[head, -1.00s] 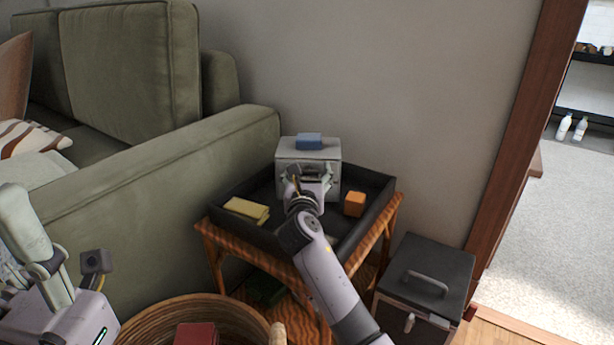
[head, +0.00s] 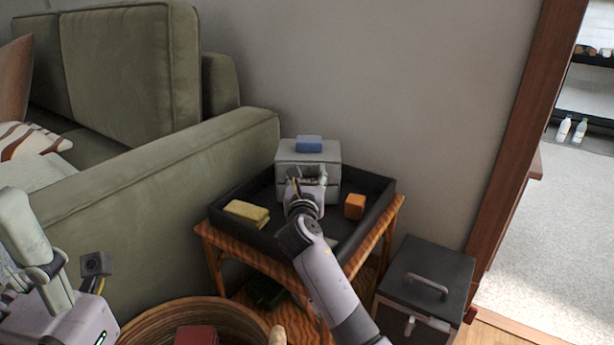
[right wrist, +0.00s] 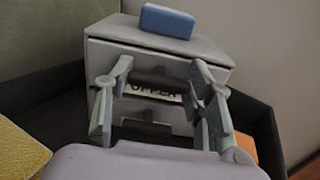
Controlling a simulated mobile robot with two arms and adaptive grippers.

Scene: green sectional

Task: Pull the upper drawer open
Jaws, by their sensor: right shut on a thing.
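A small light-grey drawer cabinet (head: 325,153) stands at the back of a black tray. In the right wrist view the cabinet (right wrist: 215,55) faces me, with the word UPPER on a label on its front. A dark handle (right wrist: 165,78) crosses the front by this label. My right gripper (head: 306,176) is at the cabinet front. In the right wrist view its fingers (right wrist: 161,82) are on either side of the upper drawer's handle, shut on it. I see no clear opening of the drawer. My left gripper (head: 28,235) is partly in view at the lower left, its fingertips unclear.
A blue block (head: 309,144) lies on top of the cabinet. The black tray (head: 375,188) also holds a yellow block (head: 246,212) and an orange cube (head: 355,206). It rests on a wooden table (head: 392,228). A wicker basket (head: 150,322) and a dark box (head: 430,265) stand below; a green sofa (head: 170,165) is left.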

